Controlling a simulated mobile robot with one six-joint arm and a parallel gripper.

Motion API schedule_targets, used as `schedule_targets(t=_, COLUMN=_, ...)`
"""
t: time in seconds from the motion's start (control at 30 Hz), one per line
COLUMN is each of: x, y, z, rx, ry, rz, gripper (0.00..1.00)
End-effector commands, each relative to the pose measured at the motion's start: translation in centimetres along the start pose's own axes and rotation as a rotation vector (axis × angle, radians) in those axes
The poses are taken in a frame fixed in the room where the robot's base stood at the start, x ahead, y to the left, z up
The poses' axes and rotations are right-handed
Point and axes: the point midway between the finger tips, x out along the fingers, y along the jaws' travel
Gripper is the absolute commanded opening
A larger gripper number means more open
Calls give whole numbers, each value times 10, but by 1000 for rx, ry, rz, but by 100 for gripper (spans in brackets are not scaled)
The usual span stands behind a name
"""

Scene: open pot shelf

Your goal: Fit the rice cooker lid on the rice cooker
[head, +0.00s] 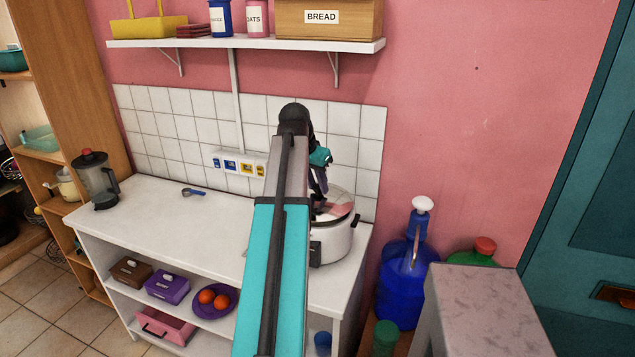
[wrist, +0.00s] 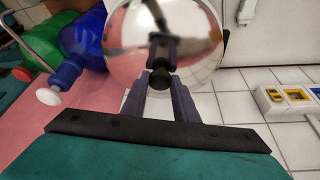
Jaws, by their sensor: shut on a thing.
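The white rice cooker (head: 330,248) stands at the right end of the white counter, partly hidden behind my arm in the head view. The round, shiny lid (head: 341,208) is at the cooker's top opening; I cannot tell whether it is seated or just above the rim. In the wrist view the lid (wrist: 192,58) is a mirror-like disc with a black knob (wrist: 160,80). My gripper (wrist: 160,88) is shut on that knob, one finger on each side. In the head view my gripper (head: 320,203) points down over the cooker, with its fingertips largely hidden.
A jug blender (head: 97,183) and a blue scoop (head: 193,192) are on the counter's left part; its middle is clear. A tiled wall with a socket strip (head: 238,167) is behind. A shelf with a bread box (head: 329,19) hangs above. A blue bottle (head: 401,280) stands right.

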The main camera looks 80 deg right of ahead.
Motion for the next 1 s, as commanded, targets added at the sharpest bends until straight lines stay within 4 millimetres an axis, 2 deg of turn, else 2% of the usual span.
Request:
schedule_targets(t=0.2, x=7, y=0, z=3, rx=0, ry=1, rz=0, gripper=0)
schedule_targets(t=1.0, x=10, y=0, z=4, rx=1, ry=0, rz=0, gripper=0)
